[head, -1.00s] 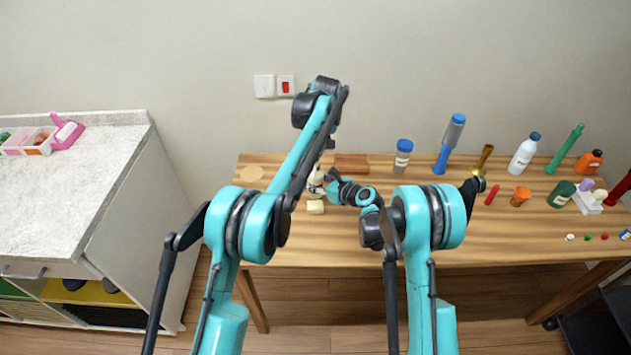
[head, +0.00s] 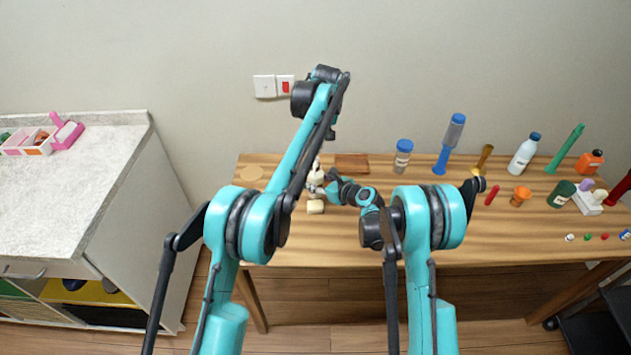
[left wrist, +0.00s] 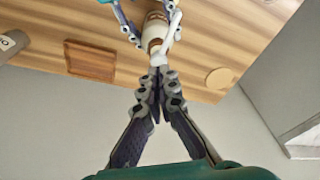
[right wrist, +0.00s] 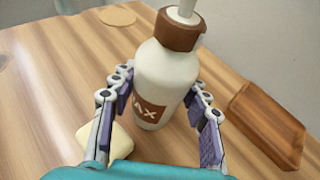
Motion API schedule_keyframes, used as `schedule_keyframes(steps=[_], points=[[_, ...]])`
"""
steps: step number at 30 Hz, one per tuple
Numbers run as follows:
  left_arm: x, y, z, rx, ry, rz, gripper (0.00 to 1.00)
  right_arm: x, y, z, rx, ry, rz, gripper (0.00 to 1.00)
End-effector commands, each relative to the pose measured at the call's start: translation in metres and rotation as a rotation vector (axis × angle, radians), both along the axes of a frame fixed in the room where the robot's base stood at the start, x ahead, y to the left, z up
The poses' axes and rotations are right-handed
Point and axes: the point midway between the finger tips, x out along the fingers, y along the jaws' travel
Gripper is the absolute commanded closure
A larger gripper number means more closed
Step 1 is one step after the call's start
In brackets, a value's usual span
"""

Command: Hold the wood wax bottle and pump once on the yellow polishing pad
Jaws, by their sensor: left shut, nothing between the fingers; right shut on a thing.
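The wood wax bottle (right wrist: 165,82) is cream with a brown collar, a white pump top and a brown label. It stands upright on the wooden table. In the head view the bottle (head: 315,178) is partly hidden by my left arm. My right gripper (right wrist: 160,80) is shut around its body. My left gripper (left wrist: 158,76) is shut and empty, its tips close to the pump top (left wrist: 160,57) in the left wrist view; I cannot tell if they touch. The pale yellow polishing pad (head: 316,207) lies on the table beside the bottle, and also shows behind a right finger (right wrist: 120,142).
A blue-capped jar (head: 403,157) and several bottles and tools stand to the right. The table's front middle is clear.

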Motion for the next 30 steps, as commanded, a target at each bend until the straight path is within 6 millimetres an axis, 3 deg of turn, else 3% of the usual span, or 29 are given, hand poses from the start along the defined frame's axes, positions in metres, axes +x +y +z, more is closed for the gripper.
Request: schedule_keyframes(steps=[8, 24, 30], points=[[0.0, 0.0, 0.002, 0.0, 0.0, 0.0, 1.0, 0.0, 0.0, 0.0, 0.0, 0.0, 0.0, 0.89], [0.0, 0.0, 0.054, 0.0, 0.0, 0.0, 1.0, 0.0, 0.0, 0.0, 0.0, 0.0, 0.0, 0.89], [0.0, 0.0, 0.06, 0.0, 0.0, 0.0, 1.0, 0.0, 0.0, 0.0, 0.0, 0.0, 0.0, 0.89]])
